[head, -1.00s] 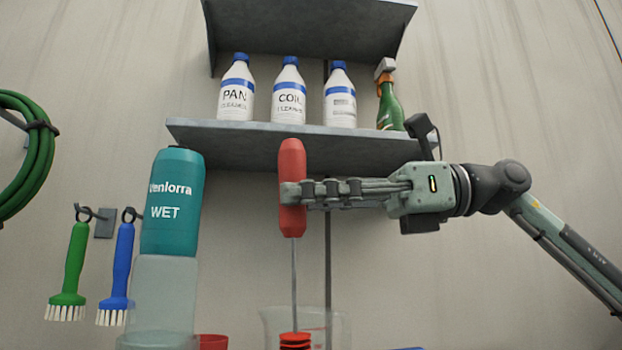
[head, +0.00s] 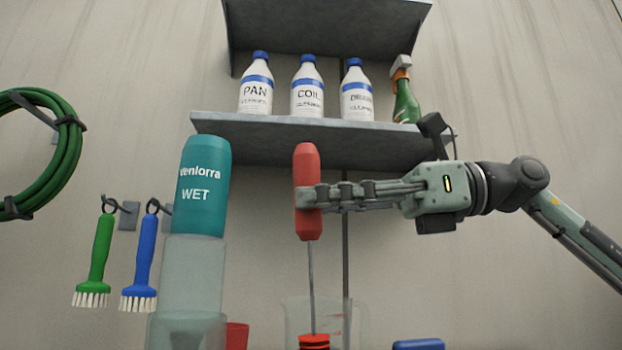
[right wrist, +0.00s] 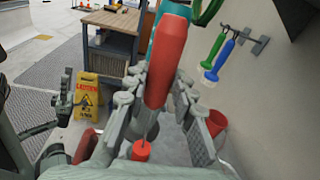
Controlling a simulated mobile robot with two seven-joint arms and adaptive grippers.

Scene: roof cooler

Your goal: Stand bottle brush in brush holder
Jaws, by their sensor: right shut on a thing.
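The bottle brush has a red handle (head: 307,168), a thin metal rod and a red ridged piece (head: 314,341) at the rod's lower end. My right gripper (head: 309,197) is shut on the handle, holding the brush upright. The handle also shows in the right wrist view (right wrist: 166,60), between the fingers (right wrist: 160,105). A clear beaker (head: 356,315) stands at the bottom of the head view, overlapping the rod's lower end; I cannot tell whether that end is inside it. No brush holder can be told for certain. My left gripper is not in the head view.
Green (head: 98,250) and blue (head: 145,250) brushes hang on the wall. A shelf (head: 270,129) with several bottles lies behind. A blue item (head: 418,344) is at lower right.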

